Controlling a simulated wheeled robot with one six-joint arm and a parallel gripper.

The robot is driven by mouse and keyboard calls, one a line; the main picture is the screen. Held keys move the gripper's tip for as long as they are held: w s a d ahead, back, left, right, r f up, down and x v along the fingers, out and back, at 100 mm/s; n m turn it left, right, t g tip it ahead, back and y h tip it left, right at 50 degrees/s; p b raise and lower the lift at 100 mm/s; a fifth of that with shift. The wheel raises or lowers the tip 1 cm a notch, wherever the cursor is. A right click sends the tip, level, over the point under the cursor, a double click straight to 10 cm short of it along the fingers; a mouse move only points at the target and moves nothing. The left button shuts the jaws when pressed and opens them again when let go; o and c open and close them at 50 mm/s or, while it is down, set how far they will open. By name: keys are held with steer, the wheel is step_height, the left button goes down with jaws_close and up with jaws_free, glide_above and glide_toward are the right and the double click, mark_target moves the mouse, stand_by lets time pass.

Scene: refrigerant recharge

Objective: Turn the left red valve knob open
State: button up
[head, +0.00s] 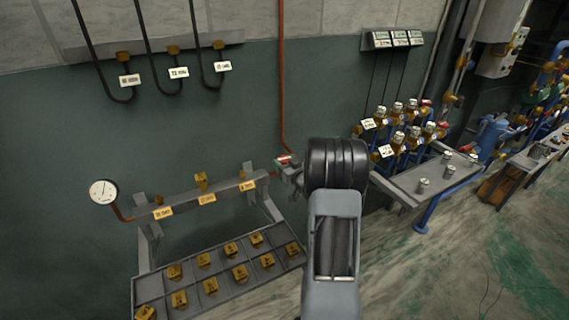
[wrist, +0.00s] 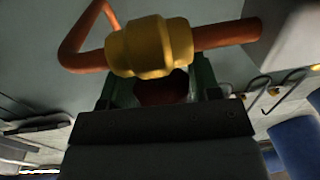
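The left red valve knob (head: 283,159) shows as a small red and white part at the right end of the wall manifold, by the copper pipe. My gripper (head: 291,174) is right at it, mostly hidden behind my dark wrist. In the wrist view the dark red knob (wrist: 163,88) lies between my two green fingers, below a brass fitting (wrist: 150,46) on a copper pipe. The fingers stand apart, one on each side of the knob. Shadow hides whether they press on it.
A gauge (head: 103,191) is at the manifold's left end. Below is a tray (head: 222,284) of several brass fittings. The floor (head: 440,265) at the right front is clear.

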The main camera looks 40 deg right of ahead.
steer(key=c, duration=0.5)
steer(key=shift+n+y, duration=0.7)
steer(key=shift+y, duration=0.4)
steer(key=shift+o, duration=0.2)
steer(key=o, duration=0.9)
steer(key=s, duration=0.9)
steer(key=s+d+b, duration=0.1)
steer(key=s, duration=0.3)
steer(key=shift+s, duration=0.4)
